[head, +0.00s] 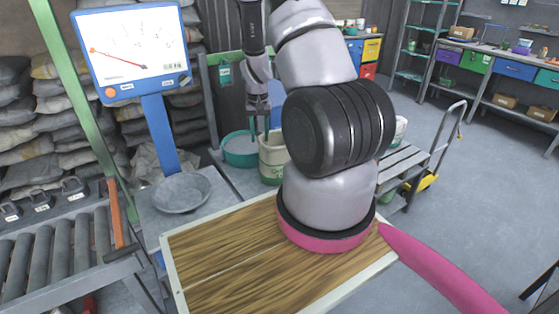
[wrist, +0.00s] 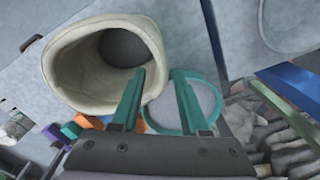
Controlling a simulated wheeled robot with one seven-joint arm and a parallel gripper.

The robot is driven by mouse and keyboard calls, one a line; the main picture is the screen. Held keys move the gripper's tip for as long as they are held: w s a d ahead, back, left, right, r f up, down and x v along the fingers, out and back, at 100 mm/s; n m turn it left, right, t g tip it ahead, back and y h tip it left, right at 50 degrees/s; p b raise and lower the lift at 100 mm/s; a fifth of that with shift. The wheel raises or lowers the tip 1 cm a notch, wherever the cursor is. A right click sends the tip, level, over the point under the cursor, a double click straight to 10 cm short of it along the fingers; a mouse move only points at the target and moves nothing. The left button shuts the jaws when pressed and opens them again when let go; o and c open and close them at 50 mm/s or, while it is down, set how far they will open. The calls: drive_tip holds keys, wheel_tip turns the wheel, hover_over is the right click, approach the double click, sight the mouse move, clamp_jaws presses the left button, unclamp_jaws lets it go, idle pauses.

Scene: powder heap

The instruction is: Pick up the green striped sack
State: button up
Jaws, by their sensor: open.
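A cream, open-mouthed sack (head: 272,162) with green marking low on its side stands upright beyond the wooden board in the head view. I cannot make out clear stripes on it. In the wrist view I look down into the sack's round mouth (wrist: 62,68). My gripper (head: 260,128) points down just above the sack's rim. In the wrist view its two teal fingers (wrist: 158,74) are apart. The left finger overlaps the mouth's right side, the right finger lies outside it, and part of the rim shows between them. I cannot tell whether they touch it.
A teal basin (head: 240,150) stands left of the sack. A grey bowl (head: 181,192) sits below a blue-framed scale display (head: 130,52). A pale slatted cart (head: 402,166) stands to the right. Another pale sack (head: 400,130) is partly hidden behind my arm. Open floor lies at right.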

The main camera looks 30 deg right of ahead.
sight(261, 148)
drive_tip(key=f, duration=0.5)
drive_tip(key=shift+s+f, duration=0.25)
drive_tip(key=shift+f, duration=0.05)
clamp_jaws()
idle(1.2)
